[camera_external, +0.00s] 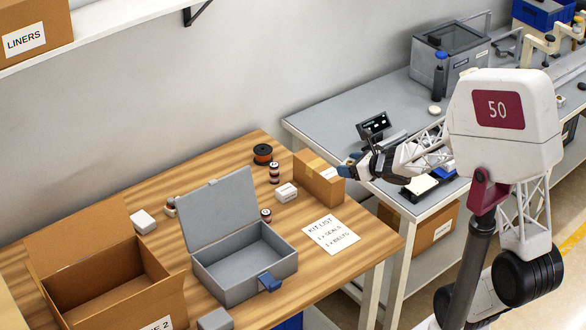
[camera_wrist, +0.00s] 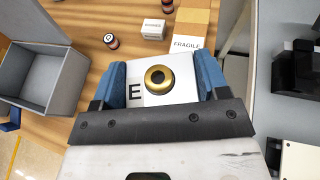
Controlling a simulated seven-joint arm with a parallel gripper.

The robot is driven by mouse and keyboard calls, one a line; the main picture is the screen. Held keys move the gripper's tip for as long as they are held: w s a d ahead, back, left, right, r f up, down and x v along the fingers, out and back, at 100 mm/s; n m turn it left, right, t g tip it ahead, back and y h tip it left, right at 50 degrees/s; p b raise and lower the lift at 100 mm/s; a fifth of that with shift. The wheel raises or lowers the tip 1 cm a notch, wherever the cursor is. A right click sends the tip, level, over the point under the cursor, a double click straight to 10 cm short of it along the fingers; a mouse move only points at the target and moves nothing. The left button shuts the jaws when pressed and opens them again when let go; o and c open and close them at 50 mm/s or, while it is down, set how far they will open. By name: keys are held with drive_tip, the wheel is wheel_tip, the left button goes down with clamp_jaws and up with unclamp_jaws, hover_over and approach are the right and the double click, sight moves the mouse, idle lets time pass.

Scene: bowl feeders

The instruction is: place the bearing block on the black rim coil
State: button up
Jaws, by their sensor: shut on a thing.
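My gripper (camera_external: 353,163) is raised near the right edge of the wooden table, beside the brown carton. In the wrist view, its blue fingers (camera_wrist: 161,75) are shut on the bearing block (camera_wrist: 132,76), a pale block with a brass ring around a dark centre and a black letter E. In the outside view the block is small and mostly hidden by the fingers. The black rim coil (camera_external: 263,154), a spool with a black rim and orange winding, stands at the table's back edge, left of my gripper and apart from it. I cannot make it out in the wrist view.
The brown carton (camera_external: 319,178) stands between my gripper and the coil. Small dark-ended coils (camera_external: 274,173) (camera_external: 266,215) and a white box (camera_external: 287,192) stand nearby. An open grey case (camera_external: 245,262), an open cardboard box (camera_external: 150,285) and a kit list (camera_external: 331,234) lie further forward.

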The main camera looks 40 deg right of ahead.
drive_tip(key=w+r+n+y, duration=0.2)
drive_tip(key=w, duration=1.1)
drive_tip(key=n+g+y, duration=0.3)
drive_tip(key=n, duration=0.1)
hover_over(263, 149)
drive_tip(key=shift+w+f, duration=0.1)
drive_tip(key=shift+f, duration=2.35)
drive_tip(key=shift+f, duration=3.1)
drive_tip(key=shift+f+y, duration=0.3)
drive_tip(key=shift+f, duration=1.55)
